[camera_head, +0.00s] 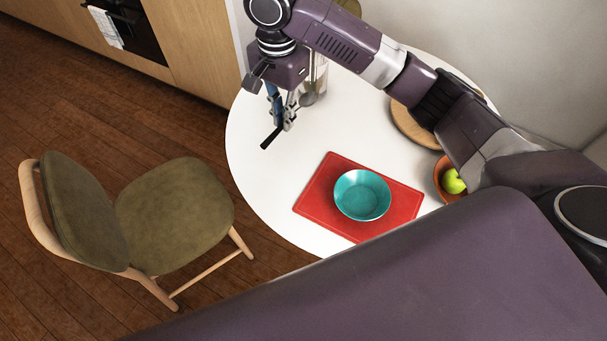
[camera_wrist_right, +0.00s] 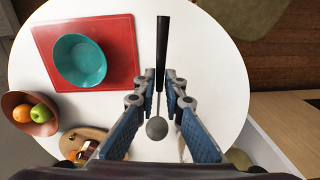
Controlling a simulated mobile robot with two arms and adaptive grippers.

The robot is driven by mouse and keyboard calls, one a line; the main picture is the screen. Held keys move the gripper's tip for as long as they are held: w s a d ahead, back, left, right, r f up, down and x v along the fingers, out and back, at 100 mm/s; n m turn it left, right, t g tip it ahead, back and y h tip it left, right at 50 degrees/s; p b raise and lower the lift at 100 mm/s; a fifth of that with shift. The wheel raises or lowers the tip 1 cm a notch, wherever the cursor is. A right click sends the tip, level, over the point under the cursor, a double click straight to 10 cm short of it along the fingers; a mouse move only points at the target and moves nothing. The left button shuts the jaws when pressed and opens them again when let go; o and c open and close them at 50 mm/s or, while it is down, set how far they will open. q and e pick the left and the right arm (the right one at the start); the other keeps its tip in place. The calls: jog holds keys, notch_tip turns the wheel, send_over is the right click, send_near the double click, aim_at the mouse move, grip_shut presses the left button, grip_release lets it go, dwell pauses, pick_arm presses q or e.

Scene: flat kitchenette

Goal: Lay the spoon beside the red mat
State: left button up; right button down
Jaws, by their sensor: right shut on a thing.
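The spoon, with a black handle (camera_head: 270,139) and a grey metal bowl end, is in my right gripper (camera_head: 283,118). In the right wrist view my right gripper (camera_wrist_right: 162,82) is shut on the spoon (camera_wrist_right: 162,50) near where the handle meets the thin neck. The handle points out past the fingertips and the bowl end lies back between the fingers. The red mat (camera_head: 325,190) lies on the white table with a teal bowl (camera_head: 362,195) on it. The spoon is beyond the mat, apart from it; its height above the table is unclear. My left gripper is out of view.
The round white table (camera_head: 262,170) is clear left of the mat. An orange-brown fruit bowl (camera_head: 438,180) and a round wooden board (camera_head: 403,122) stand at the right, partly behind my arm. A clear container (camera_head: 321,75) stands behind the gripper. A green chair (camera_head: 172,210) is at the left.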

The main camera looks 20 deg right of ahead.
notch_tip(320, 180, down, 4)
jog(key=shift+f+b, duration=0.1)
jog(key=shift+b, duration=0.3)
notch_tip(320, 180, down, 4)
send_over(288, 174)
notch_tip(288, 174, down, 7)
jog(key=shift+r, duration=0.1)
jog(key=shift+f, duration=0.4)
notch_tip(288, 174, down, 3)
jog(key=shift+f, duration=0.2)
jog(key=shift+f+p, duration=0.3)
jog(key=shift+f, duration=0.05)
jog(key=shift+w+f, duration=0.1)
jog(key=c, duration=2.5)
grip_release()
jog(key=shift+f, duration=0.15)
jog(key=o, duration=0.5)
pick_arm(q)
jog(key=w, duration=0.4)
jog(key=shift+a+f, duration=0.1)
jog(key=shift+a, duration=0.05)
